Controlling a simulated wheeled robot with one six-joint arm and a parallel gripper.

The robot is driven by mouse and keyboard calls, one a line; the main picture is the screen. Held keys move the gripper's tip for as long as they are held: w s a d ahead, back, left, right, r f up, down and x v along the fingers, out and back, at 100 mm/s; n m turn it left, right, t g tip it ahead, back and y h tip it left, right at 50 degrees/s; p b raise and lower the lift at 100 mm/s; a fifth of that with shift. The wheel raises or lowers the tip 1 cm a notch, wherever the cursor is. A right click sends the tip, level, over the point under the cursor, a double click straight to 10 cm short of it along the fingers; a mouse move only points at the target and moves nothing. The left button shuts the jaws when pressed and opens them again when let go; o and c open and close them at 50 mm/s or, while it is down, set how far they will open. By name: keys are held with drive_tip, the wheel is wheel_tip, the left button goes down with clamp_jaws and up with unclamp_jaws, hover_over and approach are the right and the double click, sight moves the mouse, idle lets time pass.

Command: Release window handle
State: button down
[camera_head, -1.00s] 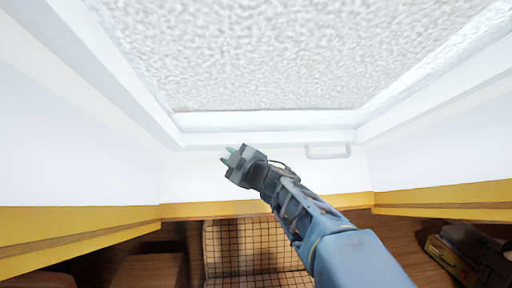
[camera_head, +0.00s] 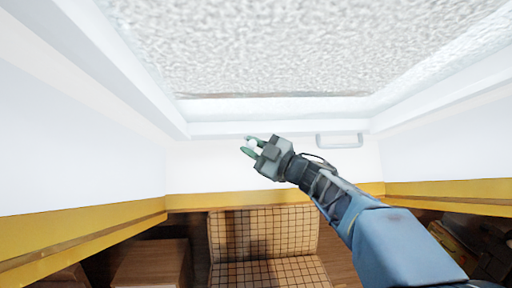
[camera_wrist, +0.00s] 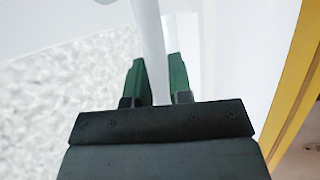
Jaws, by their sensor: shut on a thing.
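A white bar, the window handle (camera_wrist: 148,35), runs between the green fingers in the wrist view. My gripper (camera_wrist: 157,75) is shut on this bar, one finger on each side. In the head view my gripper (camera_head: 247,145) points to the upper left, just below the window frame (camera_head: 230,130). The bar is hard to make out there against the white wall. The window pane (camera_head: 290,50) is textured and pale and fills the top. A second white handle shape (camera_head: 340,146) sits on the lower frame to the right, apart from my fingers.
White walls slope in on both sides, with a yellow band (camera_head: 190,202) along their lower edge. Below are a checked chair or cushion (camera_head: 265,230) and a wooden box (camera_head: 152,262). Dark clutter lies at the lower right.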

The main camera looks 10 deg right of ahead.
drive_tip(key=shift+f, duration=0.15)
drive_tip(key=c, duration=1)
unclamp_jaws()
drive_tip(key=shift+c, duration=0.2)
drive_tip(key=b+v, duration=0.2)
drive_tip(key=v, duration=1.1)
drive_tip(key=shift+s+d+b, duration=0.2)
drive_tip(key=shift+d+b, duration=0.1)
drive_tip(key=shift+b, duration=0.05)
